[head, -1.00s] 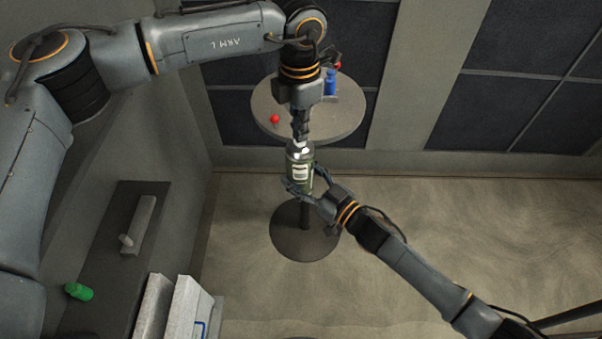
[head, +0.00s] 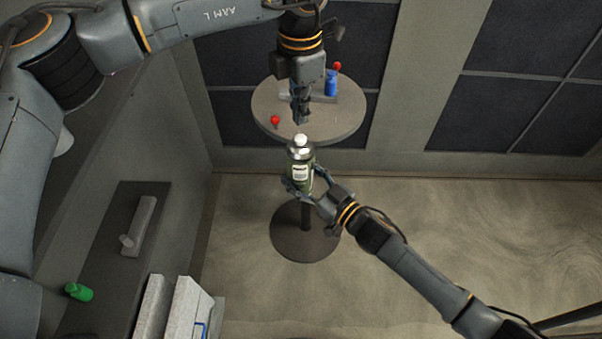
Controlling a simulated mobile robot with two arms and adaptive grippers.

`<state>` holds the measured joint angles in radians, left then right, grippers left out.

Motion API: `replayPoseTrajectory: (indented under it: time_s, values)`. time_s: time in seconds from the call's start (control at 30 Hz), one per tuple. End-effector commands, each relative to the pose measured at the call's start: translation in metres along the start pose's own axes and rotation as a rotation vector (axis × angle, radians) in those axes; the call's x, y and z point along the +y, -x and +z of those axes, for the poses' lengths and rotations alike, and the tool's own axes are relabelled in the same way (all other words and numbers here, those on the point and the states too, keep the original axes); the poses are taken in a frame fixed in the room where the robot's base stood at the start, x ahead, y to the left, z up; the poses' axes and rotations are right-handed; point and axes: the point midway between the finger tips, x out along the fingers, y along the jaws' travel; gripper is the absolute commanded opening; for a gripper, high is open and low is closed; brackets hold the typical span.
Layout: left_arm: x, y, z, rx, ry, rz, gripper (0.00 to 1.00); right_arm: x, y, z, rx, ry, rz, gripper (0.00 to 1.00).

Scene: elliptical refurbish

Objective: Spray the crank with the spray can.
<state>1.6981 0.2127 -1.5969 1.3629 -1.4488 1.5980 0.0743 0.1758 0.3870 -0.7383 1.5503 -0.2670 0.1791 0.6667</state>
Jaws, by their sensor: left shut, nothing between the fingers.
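The spray can (head: 300,172), dark green with a pale label and a white top, is upright in my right gripper (head: 301,192), whose fingers close around its lower part. My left gripper (head: 301,121) is shut and empty, pointing down just above and behind the can's top, apart from it in the picture. On the round table behind is a blue cylinder (head: 330,84) on a grey block, with a red knob (head: 337,66) beside it. A second red knob (head: 275,120) shows at the table's left. Which part is the crank I cannot tell; my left gripper hides some of this.
The round grey table (head: 345,122) stands on a pedestal with a dark disc base (head: 290,245). At left, a dark bench (head: 105,250) holds a grey part (head: 138,226) and a green cylinder (head: 78,292). Grey boxes (head: 185,310) stand at the lower left.

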Motion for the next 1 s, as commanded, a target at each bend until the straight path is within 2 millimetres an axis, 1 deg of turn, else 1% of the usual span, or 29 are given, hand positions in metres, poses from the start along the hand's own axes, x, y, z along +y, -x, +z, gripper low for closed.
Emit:
replayPoseTrajectory:
  time_s: [0.17,0.4,0.5,0.6,0.77,1.0]
  values:
    - [0.000,0.022,0.001,-0.003,0.000,0.002,0.00,0.000,0.000,-0.001,0.003,0.000,-0.001,0.22]
    - [0.001,0.073,0.001,-0.003,0.001,0.003,0.00,0.000,0.000,-0.001,0.003,0.000,-0.001,0.22]
    - [0.000,0.092,0.001,-0.002,0.001,0.001,0.00,0.000,0.000,-0.001,0.003,0.000,0.000,0.22]
    - [0.001,0.105,0.001,-0.001,0.000,0.001,0.00,0.000,0.000,-0.001,0.003,0.000,-0.001,0.22]
    - [0.001,0.117,0.001,-0.001,0.000,0.001,0.00,0.000,0.000,-0.001,0.003,0.000,-0.001,0.22]
    - [0.001,0.119,0.000,0.000,0.000,0.000,0.00,0.000,0.000,-0.001,0.003,0.000,0.000,0.22]
